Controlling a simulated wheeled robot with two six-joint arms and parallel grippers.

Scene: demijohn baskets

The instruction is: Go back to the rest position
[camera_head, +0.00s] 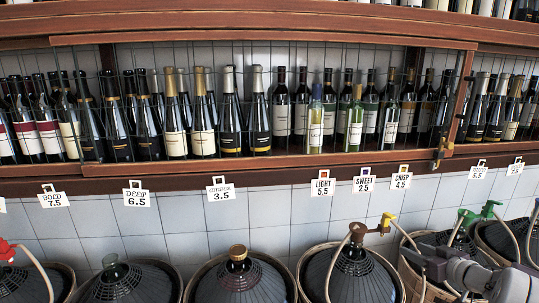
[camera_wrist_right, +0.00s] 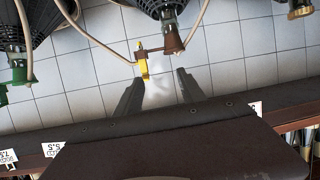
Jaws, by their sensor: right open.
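My right gripper (camera_head: 412,254) reaches in from the lower right in the head view, in front of the demijohn baskets. In the right wrist view its two dark fingers (camera_wrist_right: 159,92) are apart. A pale patch shows between them; I cannot tell whether it is an object or the wall. A yellow tap (camera_wrist_right: 141,62) and a brown tap (camera_wrist_right: 171,42) show just beyond the fingertips, and I see no grip on either. My left gripper is not in view.
Wicker-basketed demijohns (camera_head: 238,276) line the bottom, with hoses and coloured taps, including a red one (camera_head: 6,249) and green ones (camera_head: 489,208). A wooden shelf (camera_head: 250,172) of wine bottles with hanging price tags (camera_head: 136,194) runs above. Bare tiled wall (camera_head: 270,218) lies between.

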